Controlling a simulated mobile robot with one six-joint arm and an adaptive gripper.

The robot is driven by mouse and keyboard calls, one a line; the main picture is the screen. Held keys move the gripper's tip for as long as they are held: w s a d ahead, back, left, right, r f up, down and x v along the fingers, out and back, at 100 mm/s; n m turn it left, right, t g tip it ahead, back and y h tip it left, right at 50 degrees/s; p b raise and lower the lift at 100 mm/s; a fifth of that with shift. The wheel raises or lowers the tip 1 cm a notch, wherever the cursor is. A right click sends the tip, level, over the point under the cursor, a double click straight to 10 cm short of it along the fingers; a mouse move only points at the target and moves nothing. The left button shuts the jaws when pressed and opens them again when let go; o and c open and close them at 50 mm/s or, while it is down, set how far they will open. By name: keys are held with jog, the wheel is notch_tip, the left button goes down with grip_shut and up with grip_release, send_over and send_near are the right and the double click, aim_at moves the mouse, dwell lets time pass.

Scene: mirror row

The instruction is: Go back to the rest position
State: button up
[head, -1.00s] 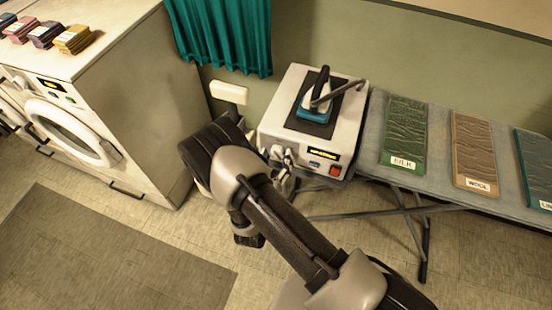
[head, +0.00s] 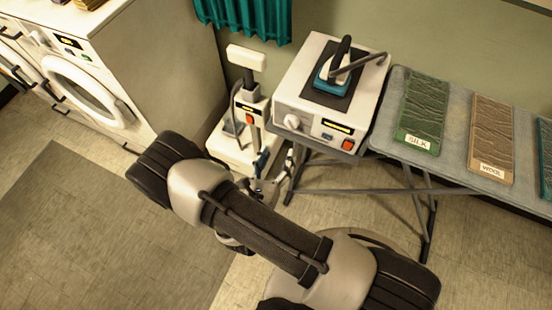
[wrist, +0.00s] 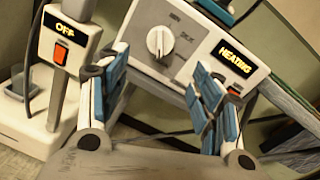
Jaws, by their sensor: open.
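My gripper (wrist: 160,108) is open and empty in the wrist view, its two blue-padded fingers spread apart in front of the steam station. In the head view my gripper (head: 268,180) is partly hidden by my arm, low and in front of the station. The steam station (head: 286,98) is a pale box with a round knob (wrist: 160,40), a red switch and a lit display reading "HEATING" (wrist: 234,54). An iron (head: 335,74) with a blue base rests on the dark pad on top. The fingers look apart from the knob.
A white upright unit (head: 247,112) with a display reading "OFF" (wrist: 64,30) stands left of the station. The ironing board (head: 456,110) holds green SILK (head: 424,108) and brown WOOL (head: 492,130) cloths. A washing machine (head: 90,95) stands left. Floor is open at lower left.

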jog(key=shift+s+a, duration=0.1)
jog(key=shift+s, duration=0.3)
jog(key=d+r+m+g+h, duration=0.95)
jog(key=d+r+m, duration=0.35)
jog(key=r+m, duration=0.25)
jog(key=s+d+r+m+g+y, duration=0.8)
jog(key=s+r+m, duration=0.25)
jog(key=m, duration=0.35)
jog(key=s+a+r+m+t+y, duration=0.3)
jog(key=r+m+t+y, duration=0.2)
jog(key=r+m+y, duration=0.1)
jog(key=shift+s+a+r+m, duration=0.15)
jog(key=shift+a+r+m, duration=0.1)
jog(key=shift+a+m, duration=0.2)
jog(key=shift+c, duration=0.6)
dwell(0.7)
